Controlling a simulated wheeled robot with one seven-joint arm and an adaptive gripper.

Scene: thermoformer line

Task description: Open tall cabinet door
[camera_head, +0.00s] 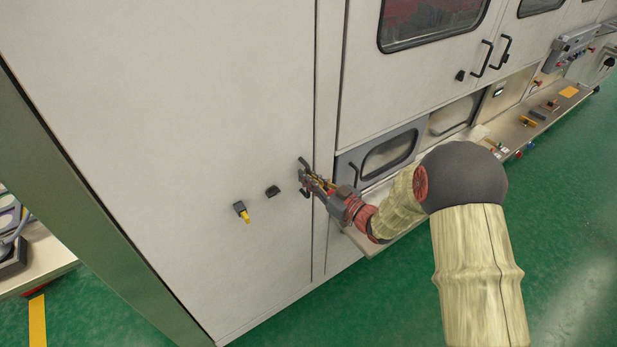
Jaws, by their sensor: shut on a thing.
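The tall cabinet door (190,110) is a large pale grey panel filling the left half of the view. It looks closed, with a thin dark seam along its right edge. A dark handle (303,163) sits near that right edge. My gripper (308,177) is at the handle and shut on it; the fingers hide part of the handle. My arm reaches in from the lower right.
A black latch (272,191) and a yellow-tipped switch (242,212) are on the door. To the right are windowed machine doors (430,22) and a low ledge (490,150) with small tools. A table (45,262) stands at far left. Green floor (330,310) is clear in front.

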